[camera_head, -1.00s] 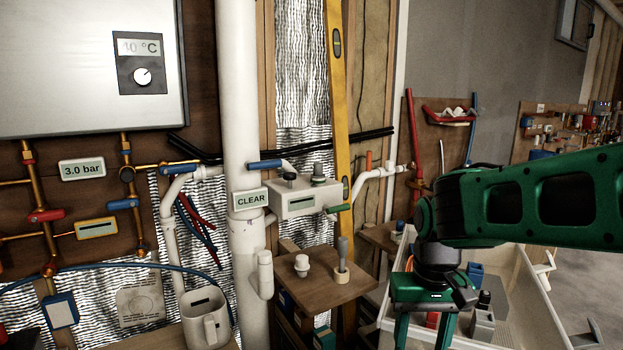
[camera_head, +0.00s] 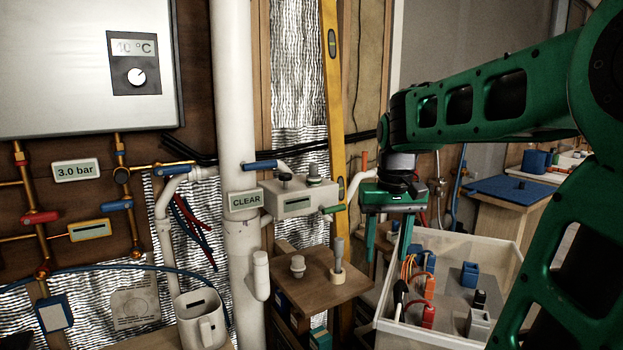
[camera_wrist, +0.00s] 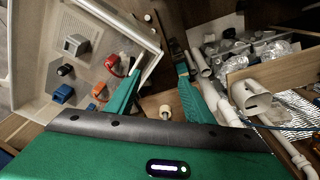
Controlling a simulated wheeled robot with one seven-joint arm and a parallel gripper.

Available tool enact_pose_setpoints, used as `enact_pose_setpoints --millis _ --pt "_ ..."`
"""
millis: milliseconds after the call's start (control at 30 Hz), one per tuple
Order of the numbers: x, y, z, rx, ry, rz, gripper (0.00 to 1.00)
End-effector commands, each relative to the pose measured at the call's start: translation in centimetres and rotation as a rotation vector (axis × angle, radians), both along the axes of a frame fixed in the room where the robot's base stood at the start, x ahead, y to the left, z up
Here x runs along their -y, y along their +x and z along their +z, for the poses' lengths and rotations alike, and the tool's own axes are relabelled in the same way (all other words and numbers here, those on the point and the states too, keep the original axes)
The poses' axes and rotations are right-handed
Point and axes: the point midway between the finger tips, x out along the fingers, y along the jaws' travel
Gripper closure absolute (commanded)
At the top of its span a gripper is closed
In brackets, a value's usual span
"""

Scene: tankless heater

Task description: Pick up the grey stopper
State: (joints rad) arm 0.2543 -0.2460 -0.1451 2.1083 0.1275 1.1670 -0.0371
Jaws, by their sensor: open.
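A grey stopper-like piece (camera_head: 315,172) stands upright on the right end of the white box by the CLEAR label. A grey upright peg (camera_head: 339,252) stands in a cream ring on the small wooden shelf (camera_head: 318,288). I cannot tell for sure which is the grey stopper. My gripper (camera_head: 388,258) is open and empty, fingers pointing down, to the right of both pieces and apart from them. In the wrist view its fingers (camera_wrist: 158,72) are spread with nothing between them. A small pale round piece (camera_wrist: 165,112) shows between the fingers, nearer the palm.
A black knob (camera_head: 286,181) is on the white box (camera_head: 300,203). A pale crate (camera_head: 440,338) with several parts lies right of the shelf. A yellow level (camera_head: 333,110) and white pipe (camera_head: 233,100) stand behind.

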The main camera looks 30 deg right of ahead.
Motion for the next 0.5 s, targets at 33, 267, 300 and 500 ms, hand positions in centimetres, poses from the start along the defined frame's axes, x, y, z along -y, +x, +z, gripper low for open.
enact_pose_setpoints --millis 33,267,300,500 --pt "0.7 2.6 1.4 0.010 -0.009 0.013 0.52" --pt "2.6 13.2 7.3 0.068 -0.041 0.086 0.52" --pt "2.8 15.0 8.2 0.077 -0.045 0.100 0.52" --pt "3.9 23.3 12.1 0.130 -0.063 0.166 0.52"
